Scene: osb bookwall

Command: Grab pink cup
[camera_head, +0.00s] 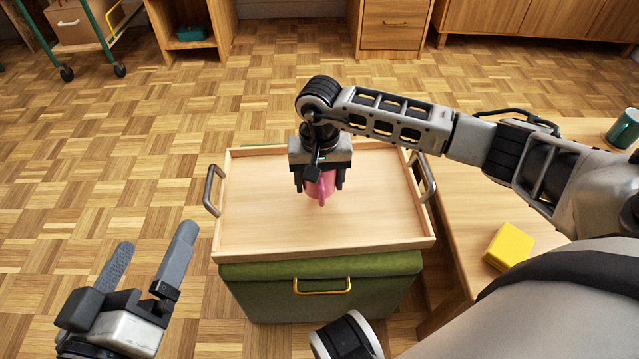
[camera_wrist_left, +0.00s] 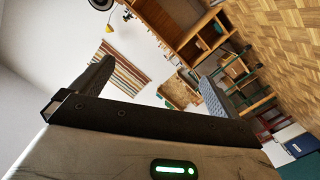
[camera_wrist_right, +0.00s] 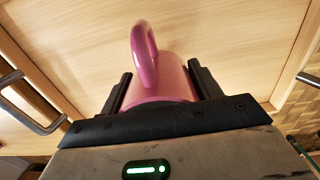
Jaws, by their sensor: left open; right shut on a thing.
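The pink cup (camera_head: 325,187) is at the middle of the wooden tray (camera_head: 250,240) in the head view. My right gripper (camera_head: 320,185) comes down over it and is shut on it, a finger on each side. In the right wrist view the pink cup (camera_wrist_right: 160,80) sits between the fingers of my right gripper (camera_wrist_right: 160,85), with its handle toward the tray's surface. I cannot tell whether the cup touches the tray. My left gripper (camera_head: 148,265) is open and empty at the lower left, and its spread fingers also show in the left wrist view (camera_wrist_left: 150,90).
The tray rests on a green box (camera_head: 320,295) with a yellow handle. To the right, a wooden table (camera_head: 460,215) holds a yellow block (camera_head: 509,246) and a dark green mug (camera_head: 624,128). The parquet floor to the left is clear. Cabinets stand at the back.

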